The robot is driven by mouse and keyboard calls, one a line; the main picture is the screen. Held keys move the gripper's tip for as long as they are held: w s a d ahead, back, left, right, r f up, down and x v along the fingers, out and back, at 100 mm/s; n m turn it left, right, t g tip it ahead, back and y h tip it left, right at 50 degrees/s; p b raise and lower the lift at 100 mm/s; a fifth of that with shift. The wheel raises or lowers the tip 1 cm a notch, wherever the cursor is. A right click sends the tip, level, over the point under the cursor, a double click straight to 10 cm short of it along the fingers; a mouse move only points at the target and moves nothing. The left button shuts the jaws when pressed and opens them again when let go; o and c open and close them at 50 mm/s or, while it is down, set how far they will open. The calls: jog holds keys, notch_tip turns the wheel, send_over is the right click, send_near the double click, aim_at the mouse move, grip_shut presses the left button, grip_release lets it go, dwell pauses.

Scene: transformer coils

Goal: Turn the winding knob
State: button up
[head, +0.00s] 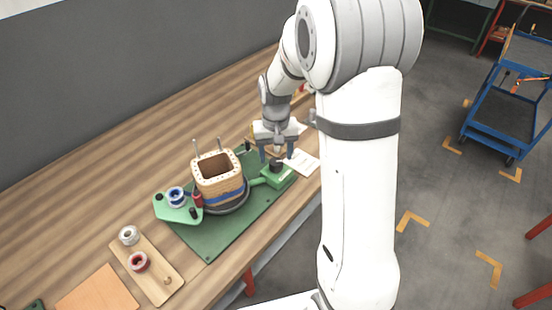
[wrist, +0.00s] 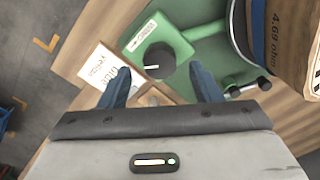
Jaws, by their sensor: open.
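The winding knob (wrist: 159,60) is black and round with a white pointer line, on a green housing (wrist: 170,32) with a white label. In the head view the knob (head: 276,166) shows just below my gripper (head: 277,152). In the wrist view my gripper (wrist: 160,82) has its two blue-grey fingers apart, with nothing between the tips. The knob lies ahead of the fingertips, about midway between them; I cannot tell the exact gap. The coil (head: 219,190), a tan square frame with blue winding, stands left of the housing on the green mat (head: 232,228).
A white card (wrist: 102,72) lies beside the housing. A green bracket with a blue spool (head: 176,195) stands left of the coil. A wooden tray (head: 163,284) holds two spools. A small metal clamp-like part (wrist: 247,88) sits near the right finger. A blue cart (head: 503,118) stands away on the floor.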

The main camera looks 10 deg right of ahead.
aim_at(276, 162)
notch_tip(276, 162, up, 5)
jog(key=shift+f, duration=0.2)
jog(key=shift+r, duration=0.15)
jog(key=shift+s+r, duration=0.1)
jog(key=s+r+t, duration=0.1)
jog(key=s+r, duration=0.2)
jog(key=s, duration=0.7)
jog(key=s+r+t, duration=0.1)
jog(key=s+r, duration=0.3)
jog(key=s, duration=0.7)
jog(key=shift+s+d+n+t, duration=0.15)
jog(key=shift+d+n+t, duration=0.05)
jog(key=shift+n+t, duration=0.2)
jog(key=shift+c, duration=0.4)
